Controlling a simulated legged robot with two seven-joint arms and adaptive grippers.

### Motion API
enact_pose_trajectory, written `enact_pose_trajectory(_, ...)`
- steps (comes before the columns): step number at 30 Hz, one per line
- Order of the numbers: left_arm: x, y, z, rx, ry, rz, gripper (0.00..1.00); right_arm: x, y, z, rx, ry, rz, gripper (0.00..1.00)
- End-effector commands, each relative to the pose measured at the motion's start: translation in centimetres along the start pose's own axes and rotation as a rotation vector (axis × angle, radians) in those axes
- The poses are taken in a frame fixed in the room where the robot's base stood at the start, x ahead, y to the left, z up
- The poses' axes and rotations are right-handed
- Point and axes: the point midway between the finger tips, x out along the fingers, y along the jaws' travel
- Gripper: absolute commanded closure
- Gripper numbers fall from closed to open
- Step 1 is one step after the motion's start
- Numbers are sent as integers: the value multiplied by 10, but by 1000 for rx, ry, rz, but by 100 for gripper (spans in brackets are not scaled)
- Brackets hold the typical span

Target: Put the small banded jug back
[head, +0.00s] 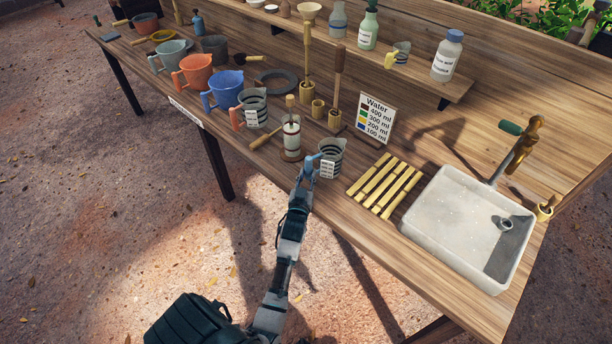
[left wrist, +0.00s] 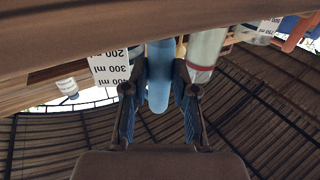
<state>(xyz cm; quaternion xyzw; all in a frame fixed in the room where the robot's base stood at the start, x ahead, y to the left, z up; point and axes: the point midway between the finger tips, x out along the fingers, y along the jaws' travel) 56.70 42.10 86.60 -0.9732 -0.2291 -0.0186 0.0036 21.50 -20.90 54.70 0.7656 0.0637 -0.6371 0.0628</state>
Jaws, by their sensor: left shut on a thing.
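A small grey banded jug (head: 331,158) with a white label and a blue handle is near the front edge of the table (head: 420,285). It looks upright; I cannot tell if its base touches the wood. My left gripper (head: 309,171) is shut on its blue handle, which also shows between the fingers in the left wrist view (left wrist: 160,85). Another banded jug (head: 254,108) with an orange-red handle stands further left. A smaller banded jug with a yellow handle (head: 391,60) stands on the raised shelf (head: 425,82). My right gripper is not in view.
A white cylinder (head: 291,139) stands just left of the held jug. Bamboo slats (head: 385,187) and a sink (head: 460,225) lie to the right. The water sign (head: 375,118) stands behind. Coloured jugs (head: 196,72) line the left.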

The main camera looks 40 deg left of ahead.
Motion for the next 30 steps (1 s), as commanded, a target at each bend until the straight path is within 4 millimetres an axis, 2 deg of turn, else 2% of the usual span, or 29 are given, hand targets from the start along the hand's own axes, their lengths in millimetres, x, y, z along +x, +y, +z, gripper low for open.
enact_pose_trajectory(16, 1, -2, 10, -2, 1, 0, 100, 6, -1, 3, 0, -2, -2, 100)
enact_pose_trajectory(17, 1, -2, 10, -2, 1, 0, 68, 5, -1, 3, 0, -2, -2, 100)
enact_pose_trajectory(20, 0, -1, 9, -1, 1, 0, 44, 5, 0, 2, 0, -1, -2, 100)
enact_pose_trajectory(30, -2, -2, 11, -1, -3, 0, 44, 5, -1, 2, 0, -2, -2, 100)
